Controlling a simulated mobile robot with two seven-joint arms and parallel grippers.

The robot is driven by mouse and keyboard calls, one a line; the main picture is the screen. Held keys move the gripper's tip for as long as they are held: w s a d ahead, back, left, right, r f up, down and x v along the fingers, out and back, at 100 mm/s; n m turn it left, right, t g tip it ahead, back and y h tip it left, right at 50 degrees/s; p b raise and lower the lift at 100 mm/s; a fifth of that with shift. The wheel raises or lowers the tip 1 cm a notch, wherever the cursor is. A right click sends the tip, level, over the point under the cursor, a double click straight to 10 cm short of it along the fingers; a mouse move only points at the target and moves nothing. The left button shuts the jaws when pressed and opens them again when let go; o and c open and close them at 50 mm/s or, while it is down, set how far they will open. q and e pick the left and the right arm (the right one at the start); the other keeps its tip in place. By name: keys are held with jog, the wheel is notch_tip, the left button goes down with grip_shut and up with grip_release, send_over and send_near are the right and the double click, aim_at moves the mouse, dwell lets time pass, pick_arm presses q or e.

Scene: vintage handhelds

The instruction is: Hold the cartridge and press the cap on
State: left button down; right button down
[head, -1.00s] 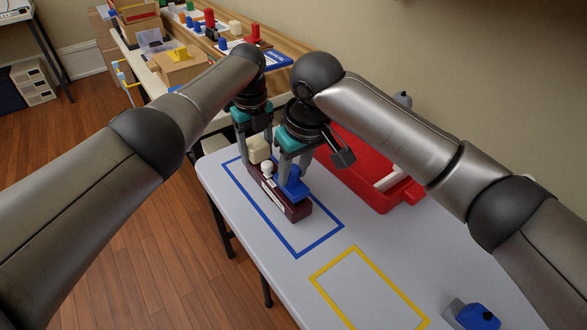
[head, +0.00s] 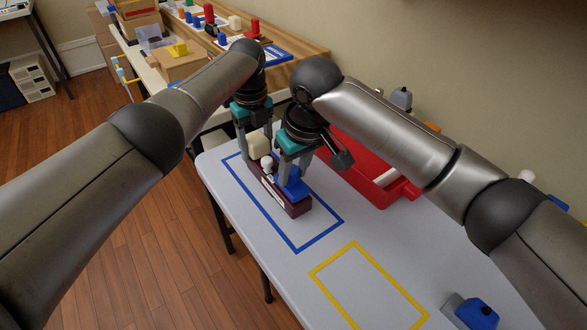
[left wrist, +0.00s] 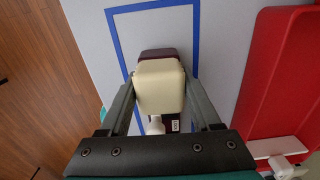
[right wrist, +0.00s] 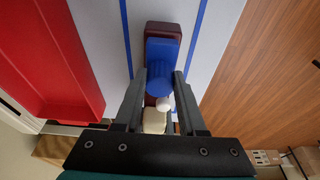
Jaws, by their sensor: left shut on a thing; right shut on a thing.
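A long dark maroon body (head: 297,210) lies inside the blue taped outline on the table. A cream block (head: 258,146), which I take for the cartridge, sits at its far end. My left gripper (left wrist: 160,88) is shut on this block, with one finger on each side. A blue cap (head: 294,187) sits over the nearer part of the body. My right gripper (right wrist: 160,78) is shut on the cap. A small white knob (head: 267,162) stands between block and cap. Whether the cap is fully seated cannot be told.
A red tray (head: 384,196) stands right of the body. A yellow taped outline (head: 355,248) on the near table is empty. A blue and grey object (head: 477,313) lies at the near right. A back bench holds several coloured parts.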

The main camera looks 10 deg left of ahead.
pick_arm(q)
jog(key=shift+s+f, duration=0.15)
jog(key=shift+f, duration=0.1)
pick_arm(e)
jog(key=shift+f, duration=0.35)
jog(key=shift+c, duration=2)
grip_release()
jog(key=shift+r, duration=0.1)
jog(key=v, duration=1.2)
jog(key=shift+s, duration=0.1)
pick_arm(q)
jog(key=shift+c, duration=2.4)
grip_release()
jog(key=o, duration=0.5)
jog(key=shift+r, duration=0.1)
jog(key=shift+c, duration=0.2)
